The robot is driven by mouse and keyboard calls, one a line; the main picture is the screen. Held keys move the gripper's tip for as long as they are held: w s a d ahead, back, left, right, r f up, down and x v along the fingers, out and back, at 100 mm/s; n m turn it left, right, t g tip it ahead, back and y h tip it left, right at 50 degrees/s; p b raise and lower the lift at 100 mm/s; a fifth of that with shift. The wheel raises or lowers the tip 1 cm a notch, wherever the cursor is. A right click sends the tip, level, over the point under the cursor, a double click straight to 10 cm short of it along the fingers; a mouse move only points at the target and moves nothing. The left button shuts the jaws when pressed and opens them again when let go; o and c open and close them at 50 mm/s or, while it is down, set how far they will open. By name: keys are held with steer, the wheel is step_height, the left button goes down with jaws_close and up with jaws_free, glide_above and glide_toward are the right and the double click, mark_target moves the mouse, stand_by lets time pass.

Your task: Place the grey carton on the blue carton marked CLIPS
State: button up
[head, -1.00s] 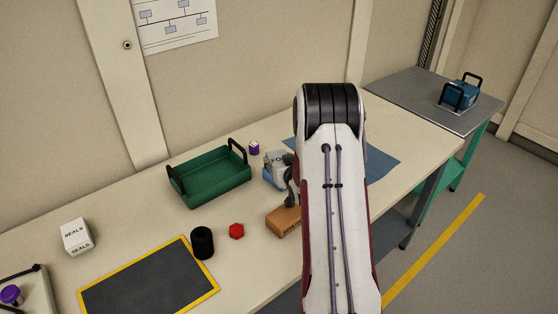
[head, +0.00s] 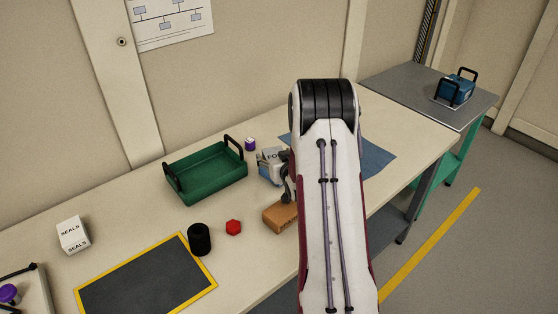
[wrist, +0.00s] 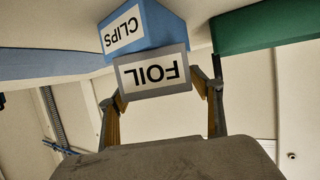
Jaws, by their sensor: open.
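The grey carton (head: 272,155) marked FOIL sits on the blue carton (head: 266,173) marked CLIPS, on the table. In the wrist view, which is upside down, the grey carton (wrist: 151,74) shows its FOIL label, and the blue carton (wrist: 157,22) shows beneath it, turned at an angle to it. My gripper (wrist: 160,92) is open, with one finger on each side of the grey carton. I cannot tell whether the fingers touch it. In the head view my arm hides most of the gripper and the right side of the cartons.
A green tray (head: 207,195) stands left of the cartons, with a small purple-and-white block (head: 250,144) behind. An orange-brown box (head: 280,218), red piece (head: 233,228) and black cylinder (head: 199,239) stand in front. A blue mat (head: 377,160) lies right. A SEALS carton (head: 73,234) stands far left.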

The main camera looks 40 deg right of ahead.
steer(key=shift+r, duration=0.15)
steer(key=v, duration=1.2)
stand_by(0.7)
steer(key=s+a+r+n+g+y, duration=0.1)
steer(key=s+a+r+g, duration=0.1)
steer(key=a+r, duration=0.55)
steer(key=s+a+r+n+g+y, duration=0.1)
steer(key=s+a+r, duration=0.2)
steer(key=a+r, duration=0.45)
steer(key=s+a+r+n+g+y, duration=0.1)
steer(key=s+a+g, duration=0.1)
steer(key=s+a, duration=0.7)
steer(key=s+a+r+n+g+y, duration=0.1)
steer(key=s+a+r+y, duration=0.1)
steer(key=s+a, duration=0.7)
steer(key=s, duration=0.4)
steer(key=shift+s+n+g, duration=0.2)
steer(key=shift+n+g, duration=0.1)
steer(key=shift+g, duration=0.1)
